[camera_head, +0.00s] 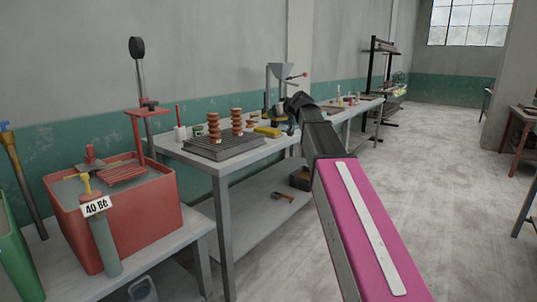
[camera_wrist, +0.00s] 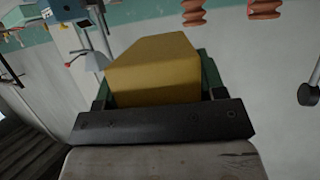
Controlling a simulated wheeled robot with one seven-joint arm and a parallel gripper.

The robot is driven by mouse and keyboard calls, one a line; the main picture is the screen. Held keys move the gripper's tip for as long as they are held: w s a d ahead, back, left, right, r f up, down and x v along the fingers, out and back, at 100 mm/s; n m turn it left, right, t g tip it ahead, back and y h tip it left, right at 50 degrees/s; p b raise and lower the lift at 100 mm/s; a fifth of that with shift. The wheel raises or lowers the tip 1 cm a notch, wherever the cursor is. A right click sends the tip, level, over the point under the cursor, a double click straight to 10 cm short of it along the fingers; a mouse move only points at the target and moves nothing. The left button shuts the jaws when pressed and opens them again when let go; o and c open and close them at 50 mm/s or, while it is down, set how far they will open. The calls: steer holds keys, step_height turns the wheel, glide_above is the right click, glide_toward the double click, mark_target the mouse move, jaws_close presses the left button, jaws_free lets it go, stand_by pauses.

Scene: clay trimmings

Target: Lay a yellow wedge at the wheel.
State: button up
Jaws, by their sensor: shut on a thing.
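In the wrist view, a yellow wedge (camera_wrist: 155,68) fills the middle, held between the dark green fingers of my gripper (camera_wrist: 155,85). My gripper (camera_head: 293,106) is shut on it, above the long grey table in the head view. A yellow piece (camera_head: 268,131) also shows at that table, just left of and below my gripper; I cannot tell whether it is the held wedge or another one. I cannot pick out the wheel for certain in either view.
On the grey table (camera_head: 190,157) stand a dark ribbed tray (camera_head: 224,147) with stacked brown ringed pieces (camera_head: 237,122), and a grey funnel device (camera_head: 281,72) behind my gripper. A red tub (camera_head: 140,215) stands on the left bench. Open floor (camera_head: 440,150) lies to the right.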

steer(key=s+d+f+m+t+h, duration=0.1)
steer(key=d+f+m+h, duration=0.2)
steer(key=d, duration=0.4)
steer(key=s+d+f+m+t+h, duration=0.1)
steer(key=s+d+f+m+h, duration=0.1)
steer(key=d, duration=0.6)
steer(key=shift+s+f+m+h, duration=0.2)
steer(key=shift+f+m+h, duration=0.55)
steer(key=shift+h, duration=0.45)
steer(key=shift+r, duration=0.1)
